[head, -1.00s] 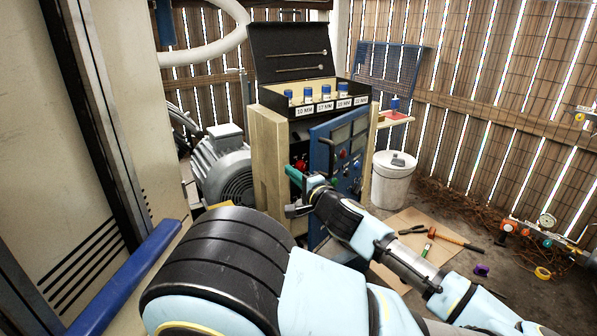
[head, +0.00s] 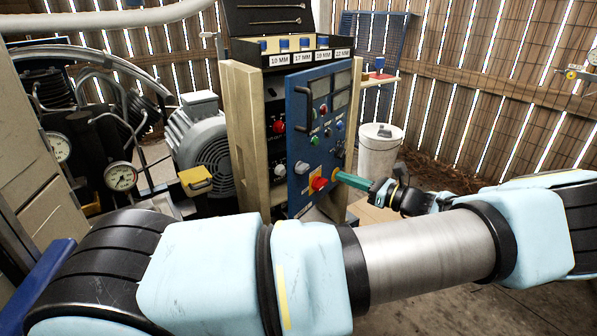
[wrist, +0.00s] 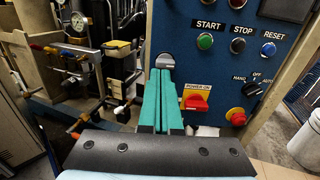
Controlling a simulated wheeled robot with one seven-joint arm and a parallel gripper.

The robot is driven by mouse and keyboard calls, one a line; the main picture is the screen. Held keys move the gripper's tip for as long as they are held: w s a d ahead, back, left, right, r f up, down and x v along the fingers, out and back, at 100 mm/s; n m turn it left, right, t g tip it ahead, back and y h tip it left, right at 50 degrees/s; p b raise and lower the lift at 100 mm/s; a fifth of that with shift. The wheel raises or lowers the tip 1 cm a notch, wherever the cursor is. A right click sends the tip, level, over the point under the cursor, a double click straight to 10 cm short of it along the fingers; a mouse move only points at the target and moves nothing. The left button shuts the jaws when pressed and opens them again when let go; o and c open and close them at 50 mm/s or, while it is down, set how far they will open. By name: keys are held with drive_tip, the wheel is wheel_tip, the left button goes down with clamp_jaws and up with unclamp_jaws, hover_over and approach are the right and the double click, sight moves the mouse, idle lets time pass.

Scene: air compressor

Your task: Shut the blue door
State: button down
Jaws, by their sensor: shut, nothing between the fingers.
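The blue door (head: 300,150) is the cabinet's control panel, with knobs, buttons and gauges. It stands ajar: a gap at its left edge shows the dark interior of the cabinet (head: 245,150). A black handle (head: 300,108) sits near that edge. My gripper (head: 340,177) is in front of the door, its teal fingers shut together and empty, pointing at the panel near a red knob (head: 319,183). In the wrist view the fingertips (wrist: 161,72) are just below a round silver part (wrist: 164,60) near the door's edge. I cannot tell whether they touch the door.
An open-lidded box with labelled slots (head: 300,55) sits on the cabinet. A grey motor (head: 205,145) and pressure gauges (head: 121,177) stand left. A white bucket (head: 379,150) is at the right, behind the door. Open floor lies front right.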

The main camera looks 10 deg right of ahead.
sight(295, 159)
drive_tip(key=p+x, duration=0.2)
drive_tip(key=x, duration=1.2)
drive_tip(key=shift+s+a, duration=0.1)
